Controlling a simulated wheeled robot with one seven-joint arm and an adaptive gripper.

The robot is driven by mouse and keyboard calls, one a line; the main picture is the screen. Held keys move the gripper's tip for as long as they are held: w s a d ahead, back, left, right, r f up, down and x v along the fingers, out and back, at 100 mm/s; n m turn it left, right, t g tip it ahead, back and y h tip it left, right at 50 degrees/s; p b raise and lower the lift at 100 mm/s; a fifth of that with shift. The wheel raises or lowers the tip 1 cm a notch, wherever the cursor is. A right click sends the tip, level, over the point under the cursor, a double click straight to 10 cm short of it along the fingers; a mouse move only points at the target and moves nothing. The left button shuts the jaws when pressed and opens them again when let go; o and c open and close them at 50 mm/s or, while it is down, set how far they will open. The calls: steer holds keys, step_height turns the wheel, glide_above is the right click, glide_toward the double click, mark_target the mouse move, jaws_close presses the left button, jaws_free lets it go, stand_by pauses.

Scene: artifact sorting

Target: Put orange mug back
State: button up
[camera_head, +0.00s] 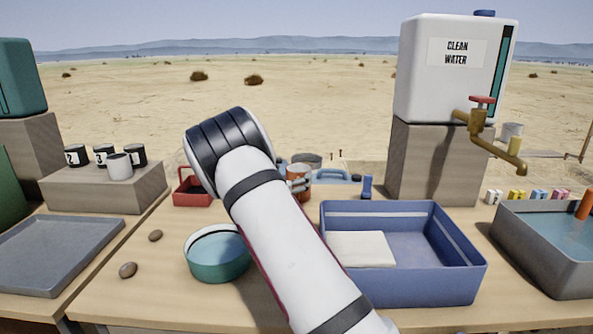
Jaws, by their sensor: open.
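An orange mug-like thing (299,181) with grey marks or parts across it stands near the back edge of the middle table, just right of my arm. My arm covers its left side, and it is too small to tell more. A second orange thing (586,204) sticks up from the water in the grey basin (545,262) at the right edge; only part of it shows. My arm rises from the bottom centre and bends at upper left. My gripper is not clearly visible; the arm hides whatever lies behind it.
A teal bowl (217,258) and a blue tub (456,290) with a white cloth (361,249) flank my arm. A red tray (192,192) lies behind. Several mugs stand on a left block (105,190). A clean water tank (452,85) with tap stands at back right.

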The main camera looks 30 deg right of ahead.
steer(key=p+v, duration=0.2)
steer(key=v, duration=0.8)
steer(key=s+d+r+m+g+y, duration=0.1)
steer(key=s+r+m+g, duration=0.35)
steer(key=s, duration=0.45)
steer(key=s+d+r+m+g+y, duration=0.1)
steer(key=s+r+m+g, duration=0.2)
steer(key=s+m, duration=0.45)
steer(key=s+r+m+g+y, duration=0.1)
steer(key=s+r+m+g, duration=0.25)
steer(key=s, duration=0.65)
steer(key=s+a+m+y, duration=0.4)
steer(key=s+a+y, duration=0.2)
steer(key=s+a, duration=0.4)
steer(key=s+a+f+m+t+y, duration=0.1)
steer(key=s+a+m+y, duration=0.4)
steer(key=s+a, duration=0.6)
steer(key=s+y, duration=0.1)
steer(key=s, duration=0.4)
steer(key=shift+a+f, duration=0.2)
steer(key=shift+s, duration=0.1)
step_height(320, 180, up, 27)
steer(key=t+p, duration=0.4)
steer(key=p, duration=2)
steer(key=shift+d+f+p, duration=0.25)
steer(key=shift+p, duration=0.1)
